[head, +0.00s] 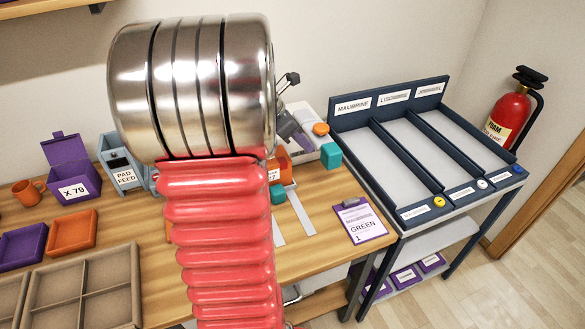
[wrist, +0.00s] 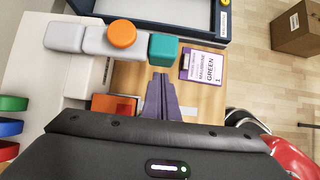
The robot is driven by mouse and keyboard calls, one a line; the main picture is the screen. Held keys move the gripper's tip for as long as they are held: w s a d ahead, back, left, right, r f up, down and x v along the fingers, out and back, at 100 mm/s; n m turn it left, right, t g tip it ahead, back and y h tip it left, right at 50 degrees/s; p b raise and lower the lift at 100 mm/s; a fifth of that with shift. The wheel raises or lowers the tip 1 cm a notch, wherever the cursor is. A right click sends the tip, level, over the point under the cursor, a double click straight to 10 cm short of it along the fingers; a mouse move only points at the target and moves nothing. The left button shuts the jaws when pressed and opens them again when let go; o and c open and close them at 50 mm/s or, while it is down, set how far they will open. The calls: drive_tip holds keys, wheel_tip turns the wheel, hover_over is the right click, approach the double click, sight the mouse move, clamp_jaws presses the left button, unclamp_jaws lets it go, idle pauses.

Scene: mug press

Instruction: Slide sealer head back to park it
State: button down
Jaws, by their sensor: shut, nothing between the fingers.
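The sealer appears as a pale machine body (wrist: 70,75) with light grey blocks (wrist: 98,41), an orange round knob (wrist: 122,33) and a teal block (wrist: 163,48) in the wrist view. I cannot tell exactly which of these parts form the sliding head. The orange knob (head: 320,128) and teal block (head: 330,155) also show in the head view, right of my arm. My gripper (wrist: 161,78) is shut and empty, its purple fingers just below the teal block in the picture. Whether they touch it is unclear. My arm hides much of the machine in the head view.
An orange part (wrist: 112,103) lies left of my fingers. A purple clipboard (head: 359,221) lies at the bench's right edge. A dark-framed rack (head: 388,108) with three lanes stands to the right. Boxes, a mug and a divided tray (head: 82,290) fill the bench's left.

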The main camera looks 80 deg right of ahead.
wheel_tip(320, 180, up, 2)
drive_tip(key=shift+r, duration=0.1)
idle(0.9)
drive_tip(key=w+a+r+m+t+h, duration=0.1)
drive_tip(key=w+a+r+m+t, duration=0.15)
drive_tip(key=w+a, duration=0.95)
drive_tip(key=w+a+r+m+t, duration=0.15)
drive_tip(key=w+a+t, duration=0.25)
drive_tip(key=w+a, duration=0.75)
drive_tip(key=w+a+m+t+y, duration=0.1)
drive_tip(key=w+a+t+y, duration=0.1)
drive_tip(key=a, duration=1.2)
drive_tip(key=w+a+m+t+y, duration=0.1)
drive_tip(key=w+a+t+y, duration=0.1)
drive_tip(key=a, duration=1.3)
drive_tip(key=shift+w+a+t+y, duration=0.15)
drive_tip(key=shift+w+t+y, duration=0.15)
drive_tip(key=shift+w+t, duration=0.2)
drive_tip(key=shift+r, duration=0.1)
